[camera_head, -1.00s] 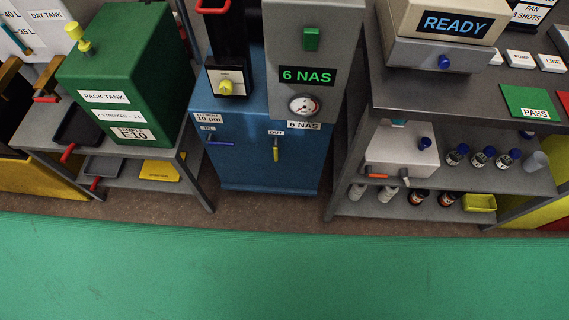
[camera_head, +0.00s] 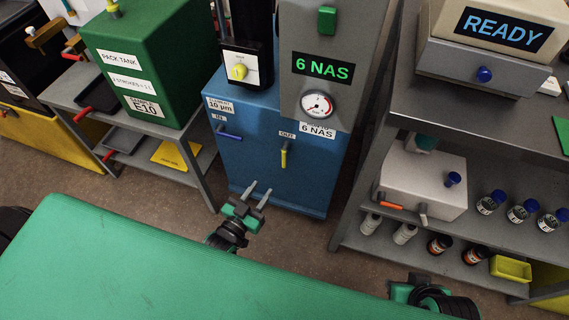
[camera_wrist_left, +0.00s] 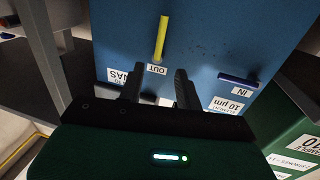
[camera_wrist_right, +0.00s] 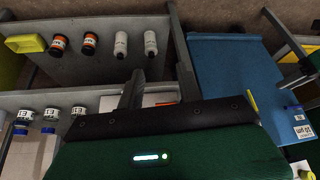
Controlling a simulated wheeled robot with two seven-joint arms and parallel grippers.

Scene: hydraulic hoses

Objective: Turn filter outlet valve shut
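The blue filter cabinet (camera_head: 255,165) has a yellow handle (camera_head: 284,157) pointing straight down below its OUT label. The yellow handle also shows beyond the fingers in the left wrist view (camera_wrist_left: 161,38), where the picture is upside down. My left gripper (camera_head: 257,194) is open and empty, low in front of the cabinet and apart from the handle. The blue handle (camera_head: 229,135) under the IN label lies about level. My right gripper is open and empty in the right wrist view (camera_wrist_right: 160,88), in front of the right shelf; in the head view its fingers are hidden.
A grey panel (camera_head: 290,65) reading 6 NAS with a gauge (camera_head: 317,105) stands on the cabinet. A green pack tank (camera_head: 150,60) stands left. Right is a grey bench (camera_head: 470,110) with bottles on lower shelves. Bare floor (camera_head: 310,245) lies before the cabinet.

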